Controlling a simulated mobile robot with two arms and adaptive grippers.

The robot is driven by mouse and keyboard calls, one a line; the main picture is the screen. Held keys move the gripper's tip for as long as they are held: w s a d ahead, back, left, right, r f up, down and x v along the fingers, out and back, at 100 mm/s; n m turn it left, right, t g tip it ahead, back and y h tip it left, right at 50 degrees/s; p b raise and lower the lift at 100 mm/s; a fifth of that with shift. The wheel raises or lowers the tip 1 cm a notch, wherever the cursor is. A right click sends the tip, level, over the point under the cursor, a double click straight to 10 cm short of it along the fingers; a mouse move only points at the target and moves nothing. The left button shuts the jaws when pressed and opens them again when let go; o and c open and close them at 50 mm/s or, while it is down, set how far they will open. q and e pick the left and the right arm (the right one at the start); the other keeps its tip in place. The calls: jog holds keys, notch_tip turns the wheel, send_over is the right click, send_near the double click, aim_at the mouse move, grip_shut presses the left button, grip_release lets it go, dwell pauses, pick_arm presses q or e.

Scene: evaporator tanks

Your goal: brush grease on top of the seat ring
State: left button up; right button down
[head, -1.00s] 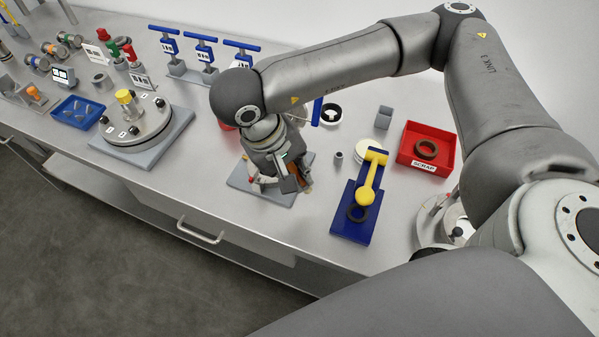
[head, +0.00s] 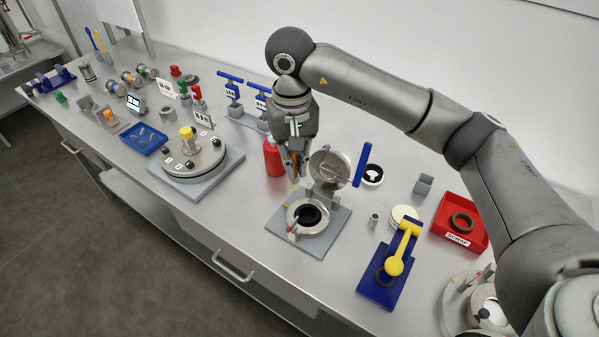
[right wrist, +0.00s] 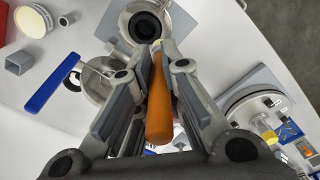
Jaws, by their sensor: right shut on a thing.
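A round metal body (head: 291,222) stands open on a grey base plate (head: 330,232), with a dark round seat (head: 308,216) inside its bright rim. I cannot tell the seat ring apart from this seat or see any grease on it. My right gripper (head: 295,170) is shut on an orange-handled brush, above and just behind the body. In the right wrist view the brush's orange handle (right wrist: 159,100) lies between the fingers, its far end pointing toward the dark seat (right wrist: 146,27). The bristles are hardly visible. My left gripper is not in view.
A hinged round lid (head: 330,167) with a blue lever (head: 362,165) stands raised behind the body. A red bottle (head: 273,158) is close left of my gripper. A blue-and-yellow tool (head: 393,265) and a red scrap bin (head: 478,238) stand to the right.

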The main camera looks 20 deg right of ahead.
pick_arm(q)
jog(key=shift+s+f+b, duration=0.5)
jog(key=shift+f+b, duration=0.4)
pick_arm(e)
jog(key=shift+w+f, duration=0.1)
jog(key=shift+f, duration=2.4)
